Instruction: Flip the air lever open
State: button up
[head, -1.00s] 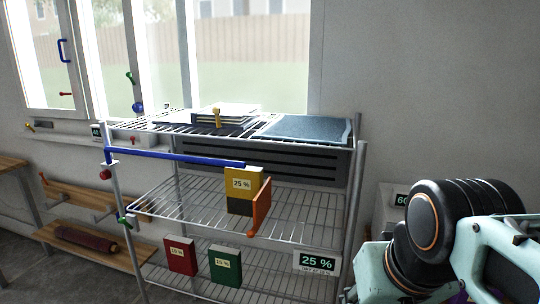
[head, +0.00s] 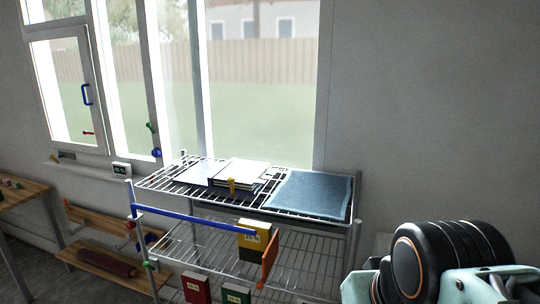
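No part is labelled as the air lever, so I cannot tell which one it is. On the wire rack (head: 356,190) are a long blue bar (head: 190,218) across the front and an upright orange flap (head: 269,258) at its right end, beside a yellow box (head: 253,238). A small red lever (head: 88,133) and a blue handle (head: 86,94) are on the left window sash. A green knob (head: 150,127) and a blue knob (head: 156,153) are on the window frame. My gripper is outside the view; only my arm links show at lower right, apart from the rack.
A blue-grey sheet (head: 308,194) and a stack of papers (head: 240,173) with a yellow clip lie on the rack's top. Red (head: 196,288) and green boxes (head: 236,294) stand lower. A wooden bench (head: 85,218) with a dark roll (head: 105,263) and a table (head: 18,190) are left.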

aim_at(146, 264)
jog(key=u, duration=1.3)
jog(key=i+z, duration=0.15)
jog(key=i, duration=0.3)
jog(key=i+j+z, duration=0.15)
jog(key=i, duration=0.25)
jog(key=i+j+z, duration=0.2)
jog(key=i, duration=0.25)
jog(key=i+j+z, duration=0.15)
jog(key=i, duration=0.25)
